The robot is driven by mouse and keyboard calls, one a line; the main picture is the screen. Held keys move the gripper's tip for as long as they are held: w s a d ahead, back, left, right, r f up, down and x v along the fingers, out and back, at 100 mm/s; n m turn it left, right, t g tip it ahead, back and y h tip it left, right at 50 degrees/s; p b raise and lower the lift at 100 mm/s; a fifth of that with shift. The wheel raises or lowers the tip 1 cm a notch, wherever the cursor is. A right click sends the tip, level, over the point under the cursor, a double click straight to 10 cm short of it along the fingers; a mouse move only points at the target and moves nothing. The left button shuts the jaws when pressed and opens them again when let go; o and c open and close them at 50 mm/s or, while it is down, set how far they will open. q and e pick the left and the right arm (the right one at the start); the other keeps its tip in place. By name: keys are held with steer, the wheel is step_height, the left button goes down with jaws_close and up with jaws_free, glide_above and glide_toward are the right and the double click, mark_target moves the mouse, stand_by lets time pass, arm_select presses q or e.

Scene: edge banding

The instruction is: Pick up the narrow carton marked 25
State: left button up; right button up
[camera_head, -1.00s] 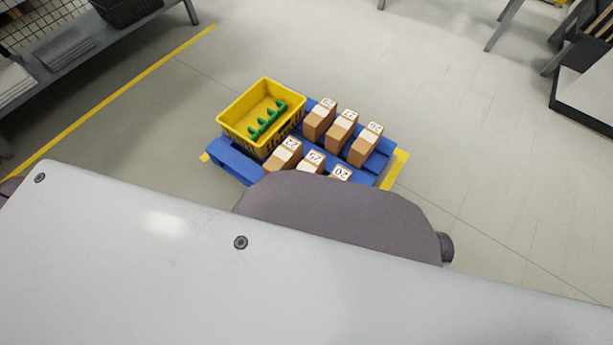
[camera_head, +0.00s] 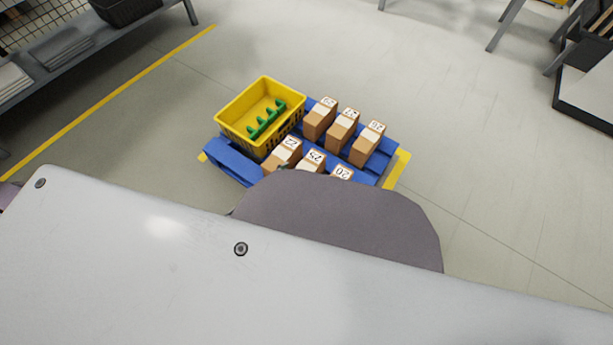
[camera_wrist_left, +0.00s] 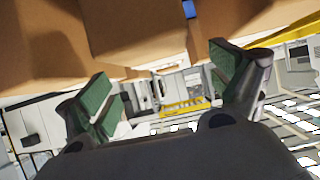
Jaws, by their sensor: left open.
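The narrow carton marked 25 (camera_head: 314,157) stands in the near row on the blue pallet, between the cartons marked 22 (camera_head: 287,148) and 20 (camera_head: 341,172). Its lower part is hidden behind my own grey arm link in the head view. My left gripper (camera_wrist_left: 162,84) shows in the left wrist view, open and with nothing between its green-padded fingers. Brown cartons (camera_wrist_left: 140,28) fill the top of that view, close to the fingers; no number shows on them there, so I cannot tell which is which. My right gripper is not in view.
A yellow crate (camera_head: 229,118) with green parts (camera_head: 266,121) stands on the pallet's left. Several more cartons (camera_head: 341,128) stand in a far row. The blue pallet (camera_head: 234,163) lies on the floor, with open floor (camera_head: 480,140) to its right. A shelf (camera_head: 70,55) is at upper left.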

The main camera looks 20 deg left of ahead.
mark_target(305, 170)
arm_select(q)
steer(key=shift+w, duration=0.1)
steer(key=shift+b+x, duration=1.15)
steer(key=shift+x, duration=0.3)
steer(key=shift+b+x, duration=0.65)
steer(key=shift+x, duration=0.45)
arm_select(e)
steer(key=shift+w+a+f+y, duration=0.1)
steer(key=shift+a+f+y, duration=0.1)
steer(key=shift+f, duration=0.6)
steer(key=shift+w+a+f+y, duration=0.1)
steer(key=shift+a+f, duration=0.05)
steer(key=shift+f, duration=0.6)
arm_select(q)
steer(key=shift+d, duration=0.1)
steer(key=c, duration=1.8)
steer(key=shift+c, duration=0.2)
steer(key=shift+r, duration=0.25)
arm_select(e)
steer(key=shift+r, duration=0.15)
